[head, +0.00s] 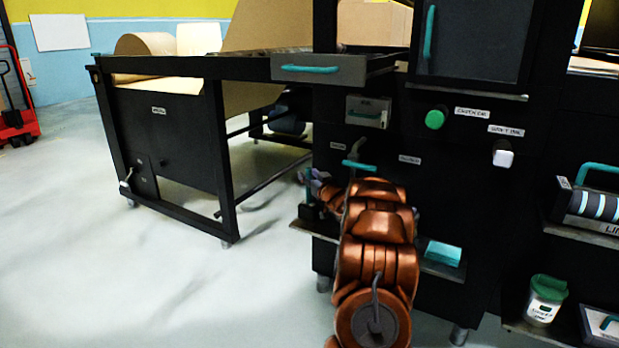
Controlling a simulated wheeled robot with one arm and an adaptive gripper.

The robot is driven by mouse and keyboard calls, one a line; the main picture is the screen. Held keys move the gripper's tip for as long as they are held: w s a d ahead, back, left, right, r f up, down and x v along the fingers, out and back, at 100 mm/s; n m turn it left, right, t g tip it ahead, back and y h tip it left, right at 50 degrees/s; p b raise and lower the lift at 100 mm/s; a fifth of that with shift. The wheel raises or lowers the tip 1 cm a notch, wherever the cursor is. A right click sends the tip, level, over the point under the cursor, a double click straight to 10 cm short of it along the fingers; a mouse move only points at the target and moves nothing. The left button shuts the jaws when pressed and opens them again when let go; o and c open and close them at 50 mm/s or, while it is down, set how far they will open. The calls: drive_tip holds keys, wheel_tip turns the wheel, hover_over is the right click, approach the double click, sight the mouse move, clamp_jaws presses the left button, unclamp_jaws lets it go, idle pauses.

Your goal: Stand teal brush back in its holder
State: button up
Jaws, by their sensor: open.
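My gripper (316,179) is small in the head view, at the end of my copper-coloured arm, above the left end of a low shelf on the black cabinet. Its jaws are open and I see nothing held in them. A small dark block (309,212), possibly the holder, stands on that shelf end just below my gripper. I cannot make out a teal brush for certain; my arm hides the middle of the shelf. A teal bar with a grey stem (358,165) shows on the cabinet face behind my arm; I cannot tell whether it is a lever.
The low shelf (298,228) carries a teal block (443,252) right of my arm. A green button (435,119) and a white knob (503,155) are on the cabinet front. Open floor (90,250) lies left.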

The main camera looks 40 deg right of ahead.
drive_tip(key=p+v, duration=0.3)
drive_tip(key=v, duration=0.8)
drive_tip(key=shift+s, duration=0.4)
drive_tip(key=shift+a, duration=0.1)
drive_tip(key=w+a+f+g, duration=0.2)
drive_tip(key=a+g, duration=0.3)
drive_tip(key=a, duration=0.6)
drive_tip(key=s+a+f+g+y, duration=0.25)
drive_tip(key=s+a+g, duration=0.3)
drive_tip(key=a, duration=0.65)
drive_tip(key=s+a+n+g+y, duration=0.1)
drive_tip(key=s+a+g, duration=0.4)
drive_tip(key=s+a, duration=0.8)
drive_tip(key=s+a+n+g+y, duration=0.1)
drive_tip(key=s+a+g, duration=0.4)
drive_tip(key=s+a, duration=0.8)
drive_tip(key=s+n, duration=0.1)
drive_tip(key=s, duration=0.7)
drive_tip(key=shift+r+n+y, duration=0.3)
drive_tip(key=shift+r+y, duration=0.05)
drive_tip(key=shift+r, duration=0.05)
